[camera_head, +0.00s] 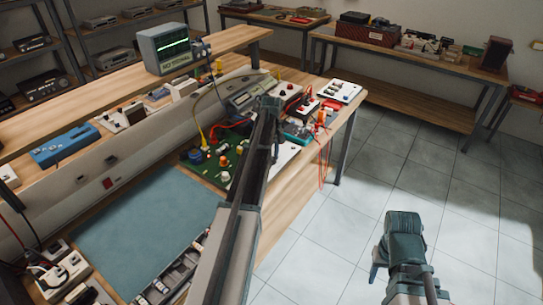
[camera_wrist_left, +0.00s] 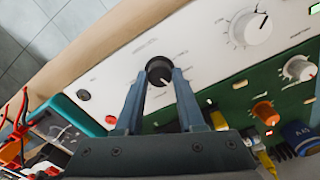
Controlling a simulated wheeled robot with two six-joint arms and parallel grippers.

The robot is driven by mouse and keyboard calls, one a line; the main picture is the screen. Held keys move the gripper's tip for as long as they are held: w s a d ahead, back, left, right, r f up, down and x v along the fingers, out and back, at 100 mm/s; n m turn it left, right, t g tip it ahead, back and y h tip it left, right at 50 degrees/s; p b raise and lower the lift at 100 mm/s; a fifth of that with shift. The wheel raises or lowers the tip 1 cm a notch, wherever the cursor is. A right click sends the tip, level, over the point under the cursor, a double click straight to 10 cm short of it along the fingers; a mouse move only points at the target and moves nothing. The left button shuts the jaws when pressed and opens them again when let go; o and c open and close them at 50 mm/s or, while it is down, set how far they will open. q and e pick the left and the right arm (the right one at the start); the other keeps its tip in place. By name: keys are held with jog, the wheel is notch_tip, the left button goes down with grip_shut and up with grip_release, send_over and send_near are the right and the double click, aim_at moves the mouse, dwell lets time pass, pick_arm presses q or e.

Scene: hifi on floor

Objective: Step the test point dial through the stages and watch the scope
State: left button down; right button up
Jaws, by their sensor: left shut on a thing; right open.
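The test point dial, a black knob (camera_wrist_left: 158,70) with a white pointer mark, sits on a white panel (camera_wrist_left: 110,68) in the left wrist view. My left gripper (camera_wrist_left: 160,84) is shut on the knob, one finger on each side. In the head view my left gripper (camera_head: 270,104) is over the bench, and its arm hides the knob. The scope (camera_head: 172,48) stands on the raised shelf at the back left, with bright green traces on its screen. My right gripper (camera_head: 402,222) is open and empty over the tiled floor, away from the bench.
A green circuit board (camera_head: 225,165) with several coloured knobs lies beside the panel. A blue-grey mat (camera_head: 140,225) covers the bench front. Red leads (camera_head: 324,165) hang over the bench's right edge. The floor (camera_head: 370,200) on the right is clear.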

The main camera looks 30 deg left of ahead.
pick_arm(q)
jog(key=m, duration=0.4)
jog(key=shift+m, duration=1.6)
jog(key=c, duration=0.5)
grip_release()
jog(key=shift+r, duration=0.1)
notch_tip(320, 180, up, 14)
jog(key=p, duration=1.3)
jog(key=shift+p, duration=0.4)
